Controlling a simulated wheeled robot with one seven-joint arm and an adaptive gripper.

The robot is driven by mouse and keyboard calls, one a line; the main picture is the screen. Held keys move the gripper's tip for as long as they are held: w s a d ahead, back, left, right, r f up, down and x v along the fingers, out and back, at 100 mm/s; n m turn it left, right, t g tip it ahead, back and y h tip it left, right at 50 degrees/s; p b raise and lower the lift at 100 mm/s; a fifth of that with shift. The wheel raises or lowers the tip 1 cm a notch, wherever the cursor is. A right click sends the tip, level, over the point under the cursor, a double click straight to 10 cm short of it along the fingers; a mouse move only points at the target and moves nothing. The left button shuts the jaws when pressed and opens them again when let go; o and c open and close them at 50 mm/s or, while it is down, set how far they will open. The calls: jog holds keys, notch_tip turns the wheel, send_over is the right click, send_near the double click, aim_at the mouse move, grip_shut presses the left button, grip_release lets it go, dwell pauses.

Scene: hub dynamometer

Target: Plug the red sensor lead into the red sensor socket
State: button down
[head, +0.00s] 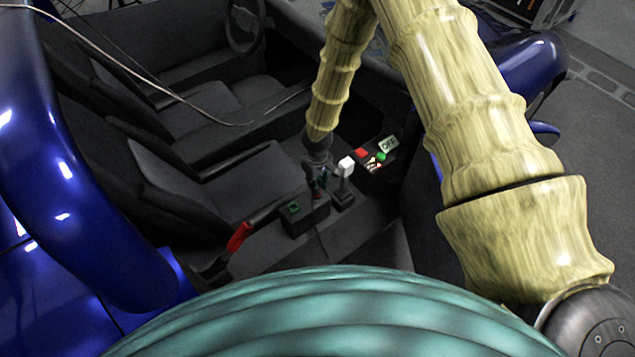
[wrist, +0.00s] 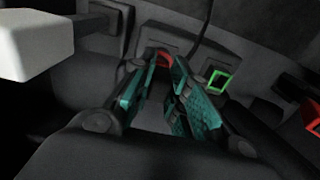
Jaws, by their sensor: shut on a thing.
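My gripper (head: 318,182) reaches down into the car's centre console; its teal fingers (wrist: 164,72) are nearly together in the wrist view and shut on the red sensor lead. A red piece (wrist: 163,57) shows between the fingertips, against a dark block on the console. I cannot tell whether this red is the lead's plug or the rim of the red socket, nor whether they touch. A dark cable (wrist: 205,25) runs up beside the right finger. A green square-rimmed socket (wrist: 218,80) lies just right of the fingertips; it also shows in the head view (head: 294,207).
A white-knobbed lever (head: 346,167) stands close right of my gripper; its knob (wrist: 45,45) fills the wrist view's upper left. A panel with red and green buttons (head: 376,155) lies further right. A red-handled lever (head: 238,237) stands at the front left, beside dark seats (head: 180,185).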

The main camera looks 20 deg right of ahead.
jog(key=shift+f+b, duration=0.45)
jog(key=shift+f, duration=0.3)
jog(key=c, duration=1.3)
grip_release()
jog(key=shift+r, duration=0.1)
notch_tip(320, 180, up, 12)
jog(key=shift+f, duration=0.1)
